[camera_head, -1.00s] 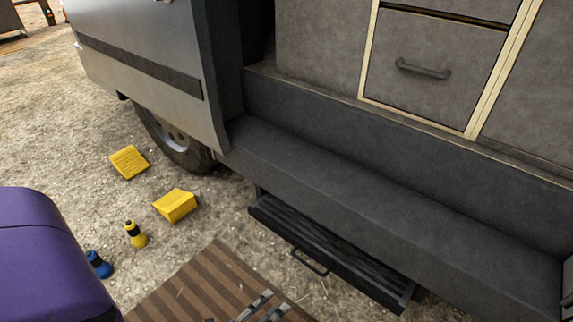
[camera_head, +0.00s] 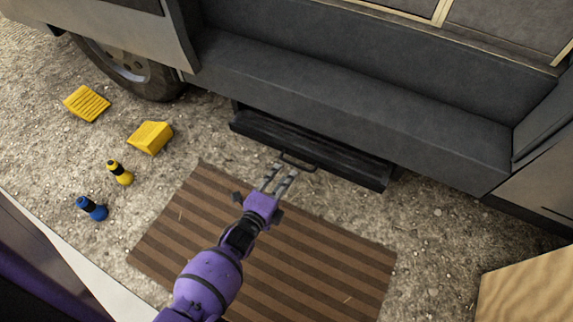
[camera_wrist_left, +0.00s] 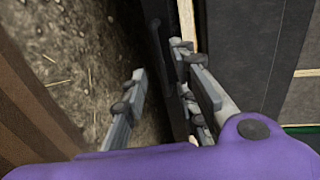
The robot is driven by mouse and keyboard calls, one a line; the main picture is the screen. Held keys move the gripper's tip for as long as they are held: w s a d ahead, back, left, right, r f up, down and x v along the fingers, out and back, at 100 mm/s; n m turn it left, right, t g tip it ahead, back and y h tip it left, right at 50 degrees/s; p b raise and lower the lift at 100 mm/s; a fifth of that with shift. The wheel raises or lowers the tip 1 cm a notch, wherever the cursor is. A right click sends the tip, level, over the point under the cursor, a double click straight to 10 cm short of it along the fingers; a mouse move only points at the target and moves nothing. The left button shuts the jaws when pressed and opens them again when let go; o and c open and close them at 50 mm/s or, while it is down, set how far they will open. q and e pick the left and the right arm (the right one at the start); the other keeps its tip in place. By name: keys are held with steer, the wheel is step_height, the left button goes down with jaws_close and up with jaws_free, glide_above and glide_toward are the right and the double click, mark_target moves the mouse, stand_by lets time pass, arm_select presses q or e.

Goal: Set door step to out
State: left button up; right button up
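The door step (camera_head: 325,155) is a dark ribbed tread under the van's grey sill (camera_head: 350,95). Part of it shows beyond the sill. A thin black pull handle (camera_head: 300,164) is on its front edge. My left gripper (camera_head: 282,170) reaches in over the mat, with its fingertips at or very near the left part of the handle; contact is unclear. In the left wrist view its fingers (camera_wrist_left: 165,100) are spread apart, with dark parts of the step area beyond them. My right gripper is not in view.
A brown striped mat (camera_head: 330,258) lies on the gravel before the step. Two yellow wheel chocks (camera_head: 150,138) (camera_head: 86,103), a yellow bottle (camera_head: 121,173) and a blue bottle (camera_head: 92,208) are at left. A wooden surface (camera_head: 530,292) is at lower right.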

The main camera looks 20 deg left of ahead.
arm_select(q)
steer(key=b+x, duration=0.2)
steer(key=x, duration=0.4)
steer(key=shift+w, duration=0.15)
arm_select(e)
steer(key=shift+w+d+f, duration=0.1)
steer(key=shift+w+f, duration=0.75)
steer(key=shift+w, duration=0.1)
arm_select(q)
steer(key=shift+c, duration=0.4)
jaws_close()
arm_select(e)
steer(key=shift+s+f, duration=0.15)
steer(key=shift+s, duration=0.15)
